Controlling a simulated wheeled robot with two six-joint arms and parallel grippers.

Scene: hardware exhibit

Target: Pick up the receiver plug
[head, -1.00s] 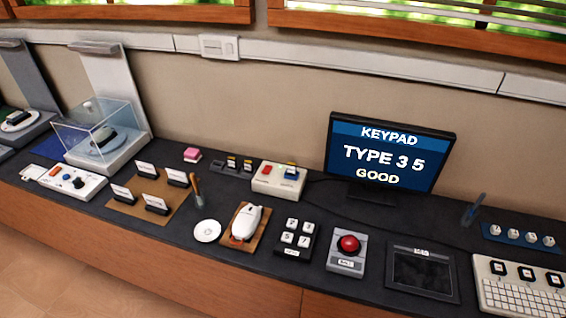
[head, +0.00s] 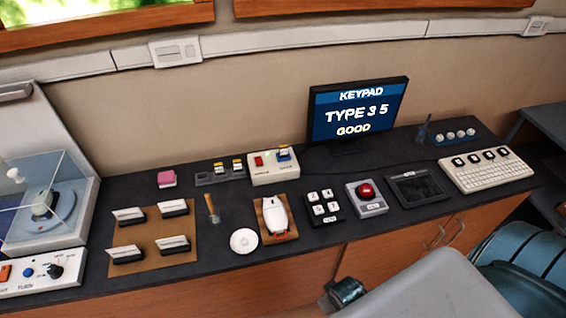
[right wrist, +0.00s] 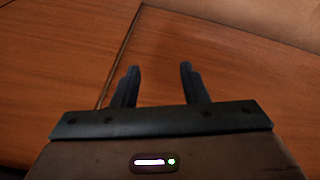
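Small dark plugs with yellowish parts (head: 237,167) stand in a dark holder (head: 205,179) near the back of the counter, left of a white box; I cannot tell for sure which is the receiver plug. A white mouse (head: 275,214) lies on a brown board in front, with a small red part at its near end. My right gripper (right wrist: 158,67) is open and empty in the right wrist view, its fingers pointing at the wooden cabinet front. My left gripper is not in view.
The white box (head: 275,171) has red and blue parts. A white disc (head: 243,241), a keypad (head: 323,207), a red button (head: 366,190) and a dark pad (head: 415,188) line the front. A monitor (head: 357,108) stands behind, a keyboard (head: 487,172) at right. Card holders (head: 170,245) occupy the left.

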